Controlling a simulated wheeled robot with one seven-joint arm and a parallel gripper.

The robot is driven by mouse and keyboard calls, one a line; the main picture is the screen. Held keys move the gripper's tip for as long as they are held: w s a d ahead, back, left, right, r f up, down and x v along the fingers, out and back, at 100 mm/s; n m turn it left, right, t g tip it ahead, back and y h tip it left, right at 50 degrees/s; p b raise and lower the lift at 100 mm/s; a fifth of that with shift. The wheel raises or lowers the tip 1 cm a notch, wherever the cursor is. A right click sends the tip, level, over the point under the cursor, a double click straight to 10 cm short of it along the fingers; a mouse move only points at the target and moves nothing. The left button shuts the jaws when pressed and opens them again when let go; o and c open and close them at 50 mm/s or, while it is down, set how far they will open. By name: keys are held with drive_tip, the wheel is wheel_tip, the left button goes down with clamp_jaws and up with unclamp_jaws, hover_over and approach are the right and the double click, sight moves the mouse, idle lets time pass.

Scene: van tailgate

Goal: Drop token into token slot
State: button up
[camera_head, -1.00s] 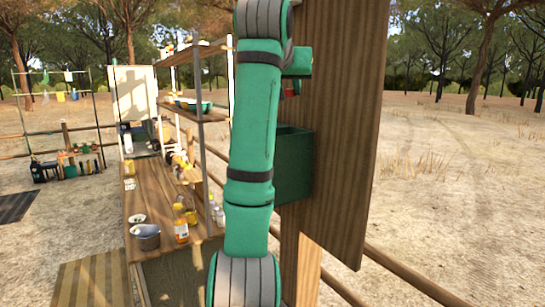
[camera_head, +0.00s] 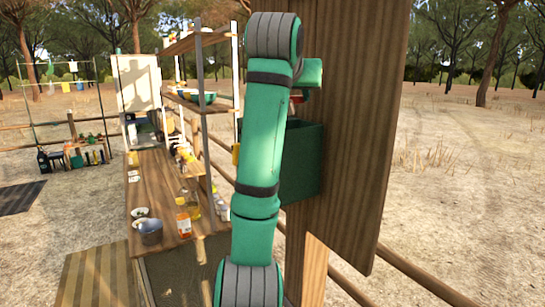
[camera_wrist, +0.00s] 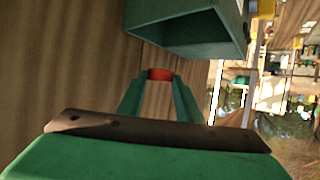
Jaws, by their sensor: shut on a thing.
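A red token (camera_wrist: 160,74) sits between the tips of the two green fingers of my gripper (camera_wrist: 159,80) in the wrist view. My gripper is shut on it. A dark green box (camera_wrist: 188,28), probably holding the token slot, is fixed to the wooden panel, and its open-looking end faces my fingers in the wrist view. In the head view the box (camera_head: 304,165) is partly hidden behind my green arm. My gripper (camera_head: 297,98) is just above the box there, with a little red showing. The token appears apart from the box. I cannot make out a slot.
The tall wooden panel (camera_head: 350,130) stands close behind my gripper. To the left are a wooden counter (camera_head: 160,190) with bottles and a metal pot (camera_head: 150,231), and a shelf rack (camera_head: 200,100). A wooden rail (camera_head: 430,290) runs at the lower right.

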drive_tip(key=shift+w+f, duration=0.1)
drive_tip(key=shift+f, duration=0.1)
drive_tip(key=o, duration=1.1)
drive_tip(key=v, duration=1)
drive_tip(key=shift+s+a, duration=0.15)
drive_tip(key=shift+s, duration=0.25)
